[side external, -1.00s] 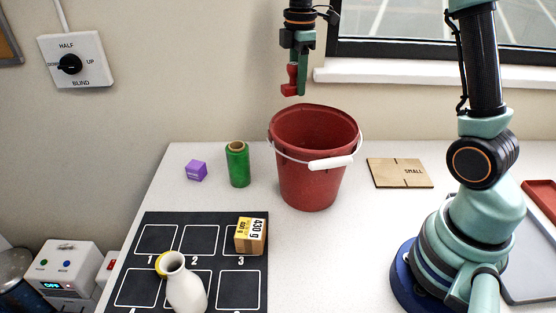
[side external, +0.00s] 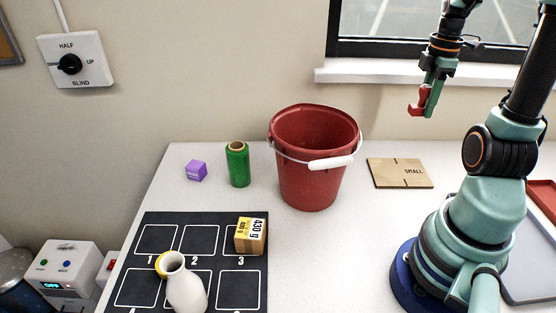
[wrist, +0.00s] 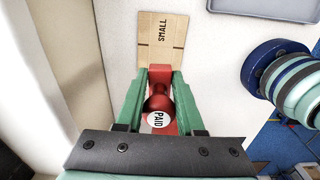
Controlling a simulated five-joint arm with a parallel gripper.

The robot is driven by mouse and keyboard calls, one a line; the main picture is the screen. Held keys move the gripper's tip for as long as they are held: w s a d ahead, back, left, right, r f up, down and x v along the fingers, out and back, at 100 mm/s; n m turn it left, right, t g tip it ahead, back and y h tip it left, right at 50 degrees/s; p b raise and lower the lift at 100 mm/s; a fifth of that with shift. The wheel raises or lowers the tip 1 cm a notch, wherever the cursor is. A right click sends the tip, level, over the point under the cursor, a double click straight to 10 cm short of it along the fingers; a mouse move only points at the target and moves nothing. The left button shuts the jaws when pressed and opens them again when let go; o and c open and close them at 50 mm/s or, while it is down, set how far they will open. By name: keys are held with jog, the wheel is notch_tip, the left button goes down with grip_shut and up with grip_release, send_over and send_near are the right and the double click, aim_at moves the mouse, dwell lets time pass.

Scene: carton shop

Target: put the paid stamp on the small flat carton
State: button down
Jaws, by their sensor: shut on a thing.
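The paid stamp (wrist: 159,104) is red with a white round label reading PAID. My gripper (wrist: 159,80) is shut on it, with a green finger on each side. In the side view the stamp (side external: 418,104) hangs from my gripper (side external: 428,88), above the table and in front of the wall. The small flat carton (side external: 400,173) is a brown sheet marked SMALL, lying flat on the table right of the bucket. In the wrist view the carton (wrist: 160,35) shows just beyond the stamp, which is apart from it and covers its near edge.
A red bucket (side external: 312,180) with a white handle stands left of the carton. A green roll (side external: 238,165), a purple cube (side external: 196,171), a 430 g box (side external: 250,238) and a white vase (side external: 185,285) stand farther left. A grey tray (side external: 530,265) is at the right.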

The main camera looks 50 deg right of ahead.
aim_at(403, 171)
notch_tip(403, 171, down, 18)
dwell(0.5)
jog(key=shift+f, duration=0.1)
jog(key=c, duration=0.5)
grip_release()
notch_tip(403, 171, up, 12)
jog(key=shift+r, duration=0.15)
